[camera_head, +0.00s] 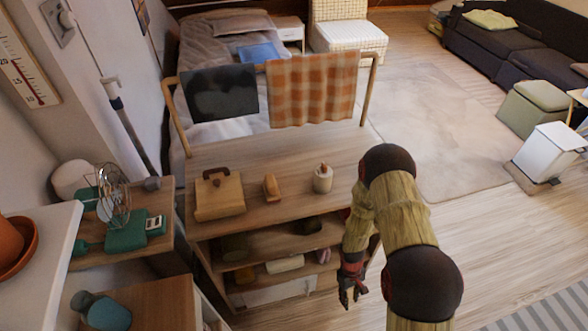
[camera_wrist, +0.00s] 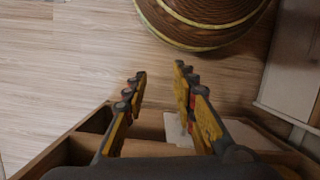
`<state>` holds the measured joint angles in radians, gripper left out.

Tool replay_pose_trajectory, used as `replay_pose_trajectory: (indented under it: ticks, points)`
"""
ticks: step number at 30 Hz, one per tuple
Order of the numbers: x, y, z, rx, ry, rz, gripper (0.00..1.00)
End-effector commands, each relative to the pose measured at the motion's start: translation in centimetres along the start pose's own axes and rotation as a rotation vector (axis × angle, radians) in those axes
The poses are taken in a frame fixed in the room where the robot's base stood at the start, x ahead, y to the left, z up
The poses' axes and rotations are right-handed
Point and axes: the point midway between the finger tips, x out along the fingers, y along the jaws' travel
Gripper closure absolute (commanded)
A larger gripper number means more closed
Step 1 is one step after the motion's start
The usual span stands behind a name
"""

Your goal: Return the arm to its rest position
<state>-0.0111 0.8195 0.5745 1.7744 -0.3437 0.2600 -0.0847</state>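My gripper (camera_head: 353,296) hangs fingers down at the front right of the wooden shelf unit (camera_head: 330,150), beside its lower shelves. My arm reaches down to it from the right side of the unit. In the wrist view the two yellow and grey fingers (camera_wrist: 160,72) are spread apart with nothing between them. The wooden edges of an open compartment (camera_wrist: 150,135) show behind the fingers, with a pale item inside. I cannot tell whether the gripper touches the unit.
A wooden box (camera_head: 219,196), a small wooden item (camera_head: 271,188) and a white jar (camera_head: 323,179) stand on the unit's top. Cloths hang on its rail. A side table (camera_head: 125,245) stands left. Wooden floor (camera_head: 510,240) to the right is open.

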Motion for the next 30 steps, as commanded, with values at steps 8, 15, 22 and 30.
replay_pose_trajectory:
  ticks: [8, 15, 22, 30]
  points:
    - [-14.8, 1.0, 2.7, 0.156, -0.016, 0.021, 0.73]
    - [-25.6, 0.1, 6.3, 0.265, 0.020, 0.018, 0.73]
    - [-34.2, -1.7, 10.5, 0.345, 0.095, 0.007, 0.73]
    - [-42.1, -4.3, 15.6, 0.408, 0.236, -0.003, 0.73]
